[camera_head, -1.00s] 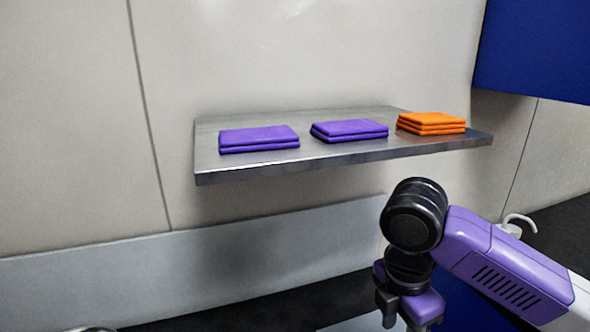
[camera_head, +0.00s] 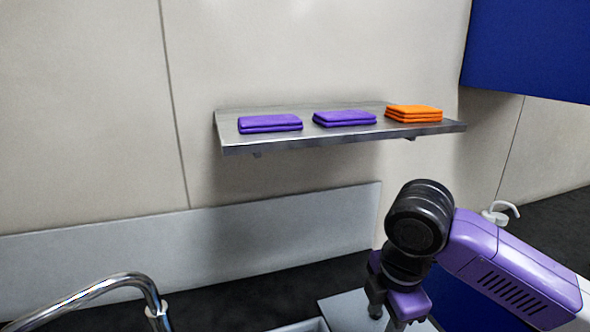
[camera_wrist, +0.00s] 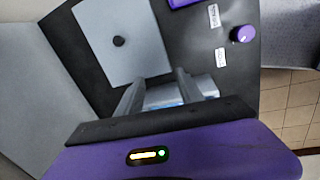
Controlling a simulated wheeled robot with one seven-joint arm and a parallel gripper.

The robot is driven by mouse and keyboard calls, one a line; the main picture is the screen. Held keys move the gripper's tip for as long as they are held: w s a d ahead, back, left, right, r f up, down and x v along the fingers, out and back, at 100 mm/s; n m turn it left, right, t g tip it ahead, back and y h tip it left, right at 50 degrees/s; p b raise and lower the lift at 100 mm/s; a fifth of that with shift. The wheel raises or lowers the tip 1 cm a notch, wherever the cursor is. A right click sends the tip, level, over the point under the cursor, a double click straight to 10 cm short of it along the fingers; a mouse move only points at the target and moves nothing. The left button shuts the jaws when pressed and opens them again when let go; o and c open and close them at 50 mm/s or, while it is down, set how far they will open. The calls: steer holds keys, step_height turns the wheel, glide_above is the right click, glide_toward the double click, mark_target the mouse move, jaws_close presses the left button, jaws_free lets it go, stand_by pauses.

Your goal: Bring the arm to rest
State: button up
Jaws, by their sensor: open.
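My gripper (camera_head: 385,314) hangs at the end of my purple and black arm at the lower right in the head view, its fingertips partly cut off by the bottom edge. In the wrist view my gripper (camera_wrist: 158,84) is open, with nothing between its two fingers. Beyond the fingers are a dark counter (camera_wrist: 90,60) and a light grey panel (camera_wrist: 125,35) with a black knob.
A metal wall shelf (camera_head: 290,137) holds two purple folded cloths (camera_head: 270,123) (camera_head: 345,118) and an orange stack (camera_head: 413,114). A chrome faucet (camera_head: 110,283) stands lower left. A blue cabinet (camera_head: 530,50) hangs upper right. A white hooked nozzle (camera_head: 500,213) shows behind my arm.

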steer(key=w+a+r+m+t+y, duration=0.2)
steer(key=w+a+r+t+y, duration=0.15)
steer(key=a, duration=0.35)
steer(key=w+a+r+m+t+y, duration=0.1)
steer(key=w+a+r+t+y, duration=0.3)
steer(key=a, duration=0.3)
step_height(320, 180, up, 10)
steer(key=s+a+m+t+y, duration=0.1)
steer(key=s+m+t+y, duration=0.1)
steer(key=m+t+y, duration=0.35)
steer(key=s+d+f+m+t+h, duration=0.6)
steer(key=s+d+f+m+h, duration=0.6)
steer(key=s+d+m, duration=0.35)
steer(key=s+d+f+n+g, duration=0.1)
steer(key=s+f, duration=0.3)
steer(key=s, duration=0.5)
steer(key=s+d+f+n+g, duration=0.1)
steer(key=s+f+g, duration=0.2)
steer(key=s, duration=0.6)
steer(key=s+d+f+n+g+h, duration=0.1)
steer(key=s+d+f+g, duration=0.1)
steer(key=s+f, duration=0.4)
steer(key=s, duration=0.3)
steer(key=shift+f+n, duration=0.2)
steer(key=shift+n, duration=0.1)
